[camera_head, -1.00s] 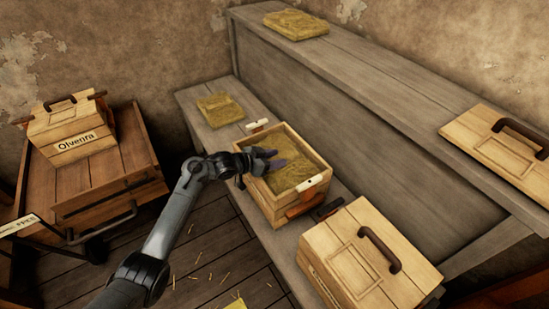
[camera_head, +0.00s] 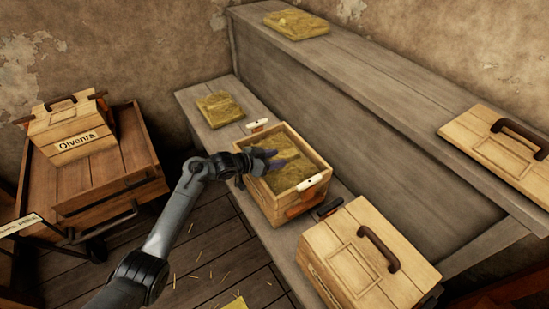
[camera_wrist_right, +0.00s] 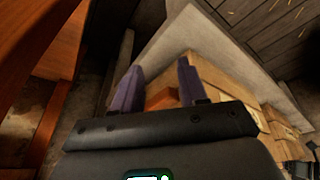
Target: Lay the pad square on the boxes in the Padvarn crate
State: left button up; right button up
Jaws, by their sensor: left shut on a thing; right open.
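An open wooden crate (camera_head: 266,207) stands on the low bench in the head view; no Padvarn name is readable on it. A yellow-brown straw pad (camera_head: 298,172) lies inside its walls and looks roughly in line with them. The boxes are hidden under it. My left gripper (camera_head: 272,161) reaches over the crate's left wall and is shut on the pad, its fingers covering part of the near-left area. My right gripper (camera_wrist_right: 158,88) is open and empty in the right wrist view.
Spare pads lie on the low bench (camera_head: 219,109) and the upper shelf (camera_head: 296,24). A closed wooden box (camera_head: 350,262) stands close to the crate's right. Another lid with a handle (camera_head: 495,142) is on the shelf.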

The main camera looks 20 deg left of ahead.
pick_arm(q)
jog(key=o, duration=1.3)
jog(key=p+v, duration=0.5)
jog(key=v, duration=0.4)
jog(key=shift+a, duration=0.1)
jog(key=shift+v, duration=0.85)
